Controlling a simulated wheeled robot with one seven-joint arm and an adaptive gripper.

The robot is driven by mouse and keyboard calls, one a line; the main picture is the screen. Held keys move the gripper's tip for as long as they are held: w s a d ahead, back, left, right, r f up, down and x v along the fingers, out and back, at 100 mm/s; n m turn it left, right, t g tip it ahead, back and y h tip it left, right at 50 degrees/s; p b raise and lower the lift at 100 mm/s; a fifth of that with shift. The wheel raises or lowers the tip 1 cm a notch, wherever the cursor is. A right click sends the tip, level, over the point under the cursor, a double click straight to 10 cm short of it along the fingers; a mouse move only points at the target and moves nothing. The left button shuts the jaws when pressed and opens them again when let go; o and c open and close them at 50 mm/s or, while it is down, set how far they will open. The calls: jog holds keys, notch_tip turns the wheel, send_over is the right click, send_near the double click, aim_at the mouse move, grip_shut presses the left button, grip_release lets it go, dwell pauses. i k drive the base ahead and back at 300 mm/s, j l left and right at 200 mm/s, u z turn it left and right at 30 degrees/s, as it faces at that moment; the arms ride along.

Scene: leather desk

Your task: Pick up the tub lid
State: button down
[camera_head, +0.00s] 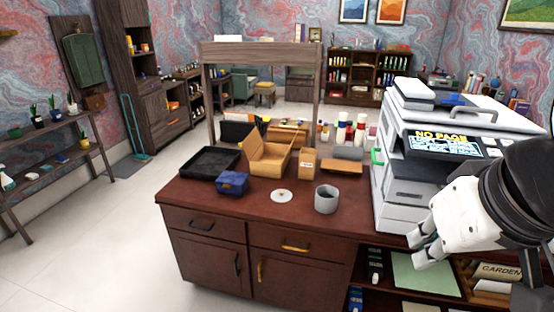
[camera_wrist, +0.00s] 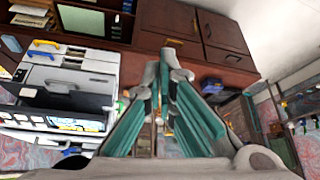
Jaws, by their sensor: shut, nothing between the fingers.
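A flat white round lid (camera_head: 282,196) with a small knob-like spot at its centre lies on the desk top near the front edge. A grey open tub (camera_head: 327,199) stands upright just to its right. My gripper (camera_head: 418,252) is at the right of the head view, in front of the printer and well apart from the lid. In the wrist view my gripper (camera_wrist: 166,72) has its fingers drawn together, with nothing held between them. I cannot make out the lid in the wrist view.
On the brown desk (camera_head: 225,209) are a blue box (camera_head: 232,183), a black tray (camera_head: 203,163), an open cardboard box (camera_head: 268,158) and a small carton (camera_head: 306,165). A large printer (camera_head: 405,190) stands at the right. The desk front around the lid is clear.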

aim_at(282, 196)
jog(key=i+l+u, duration=0.2)
jog(key=i, duration=0.3)
jog(key=i+l+u, duration=0.2)
jog(key=i, duration=0.3)
jog(key=i+l+u, duration=0.2)
jog(key=i+l, duration=0.25)
